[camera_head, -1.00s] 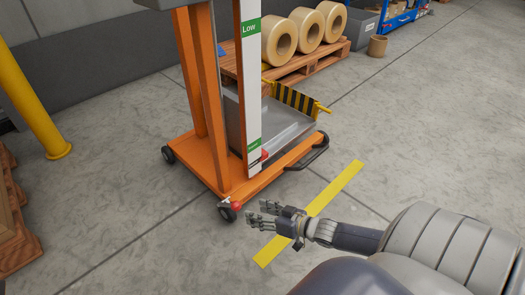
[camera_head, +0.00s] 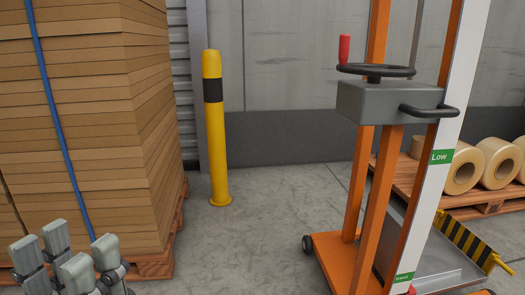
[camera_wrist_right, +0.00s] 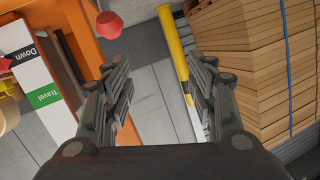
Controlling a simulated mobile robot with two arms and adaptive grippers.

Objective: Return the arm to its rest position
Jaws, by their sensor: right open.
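My left gripper (camera_head: 68,262) shows at the bottom left of the head view, low in front of the stacked cardboard. Its grey fingers point up and stand apart with nothing between them; its arm is out of frame. My right gripper (camera_wrist_right: 160,85) shows in the right wrist view with its fingers wide apart and empty. The right arm does not show in the head view.
An orange lift (camera_head: 372,190) with a handwheel (camera_head: 375,70) stands right of centre. A red knob (camera_wrist_right: 108,24) shows beyond my right gripper. A yellow post (camera_head: 214,140) and strapped cardboard stack (camera_head: 100,130) stand left. Floor between post and lift is clear.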

